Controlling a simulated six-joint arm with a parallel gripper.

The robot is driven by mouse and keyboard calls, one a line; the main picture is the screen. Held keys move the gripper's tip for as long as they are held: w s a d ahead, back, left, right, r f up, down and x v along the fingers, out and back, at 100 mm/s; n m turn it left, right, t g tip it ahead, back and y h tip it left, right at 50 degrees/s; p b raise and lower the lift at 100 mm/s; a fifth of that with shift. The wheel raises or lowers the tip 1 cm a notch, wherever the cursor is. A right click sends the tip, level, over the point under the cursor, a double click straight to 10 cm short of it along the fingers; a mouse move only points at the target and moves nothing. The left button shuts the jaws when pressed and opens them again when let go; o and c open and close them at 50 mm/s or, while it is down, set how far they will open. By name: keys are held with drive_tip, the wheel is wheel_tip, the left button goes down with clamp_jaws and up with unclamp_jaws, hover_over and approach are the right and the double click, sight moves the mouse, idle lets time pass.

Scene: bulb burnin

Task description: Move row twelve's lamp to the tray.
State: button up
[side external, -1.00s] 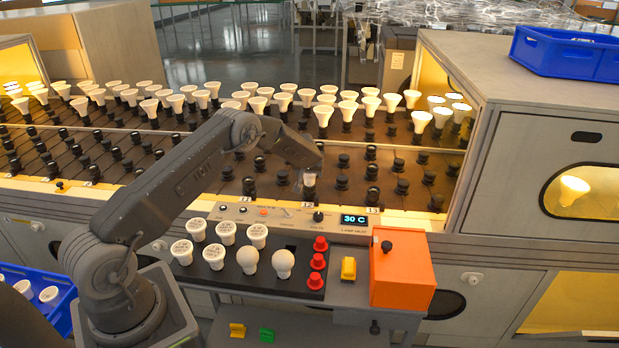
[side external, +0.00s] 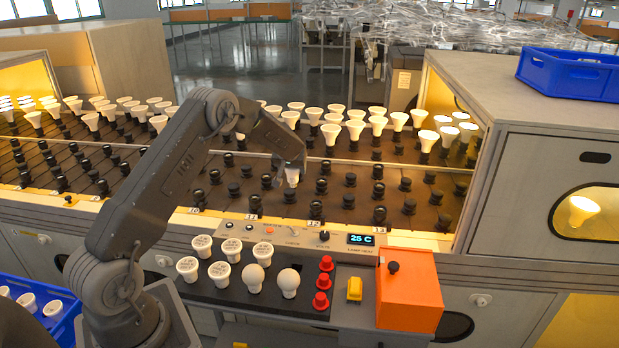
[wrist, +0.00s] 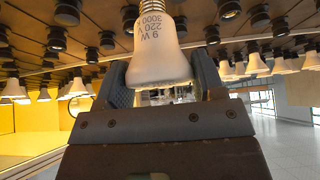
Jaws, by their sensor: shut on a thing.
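My gripper (side external: 291,168) is shut on a white lamp (side external: 292,178) over the socket rows, behind the number 12 label (side external: 314,222) and a little left of it. In the wrist view the same lamp (wrist: 158,50) sits between my fingers, with printing for 9 W, 220 V and 3000. Its metal base is at the picture's upper edge, mostly cut off. I cannot tell how far its base is from the sockets.
Rows of black sockets (side external: 348,200) fill the rack; lit lamps (side external: 377,124) stand behind. Red caps (side external: 321,301), a yellow block (side external: 354,289) and an orange box (side external: 408,290) are right of the tray lamps. A blue crate (side external: 68,325) with lamps is at lower left. The display (side external: 361,239) reads 25 C.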

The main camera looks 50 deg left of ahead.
drive_tip(key=s+a+r, duration=0.2)
drive_tip(key=s, duration=0.1)
drive_tip(key=s+d+f+n, duration=0.1)
drive_tip(key=d+f, duration=0.1)
drive_tip(key=d, duration=0.4)
drive_tip(key=s+d+f+n+g+y, duration=0.1)
drive_tip(key=s+d+f+n, duration=0.1)
drive_tip(key=d, duration=0.3)
drive_tip(key=shift+s+d+f, duration=0.2)
drive_tip(key=shift+d+f, duration=0.15)
drive_tip(key=s+d+f+n, duration=0.1)
drive_tip(key=s+d, duration=0.1)
drive_tip(key=d, duration=0.1)
drive_tip(key=s+d+f+n+g, duration=0.1)
drive_tip(key=s+d, duration=0.1)
drive_tip(key=d, duration=0.2)
drive_tip(key=s+d+f+n, duration=0.1)
drive_tip(key=s+d, duration=0.1)
drive_tip(key=d, duration=0.1)
drive_tip(key=shift+s+d+f+g+y, duration=0.15)
drive_tip(key=shift+d+g+y, duration=0.1)
drive_tip(key=shift+g+y, duration=0.15)
drive_tip(key=shift+f, duration=2.3)
drive_tip(key=shift+f, duration=0.2)
drive_tip(key=shift+f, duration=0.4)
drive_tip(key=shift+f, duration=0.35)
drive_tip(key=shift+f, duration=0.7)
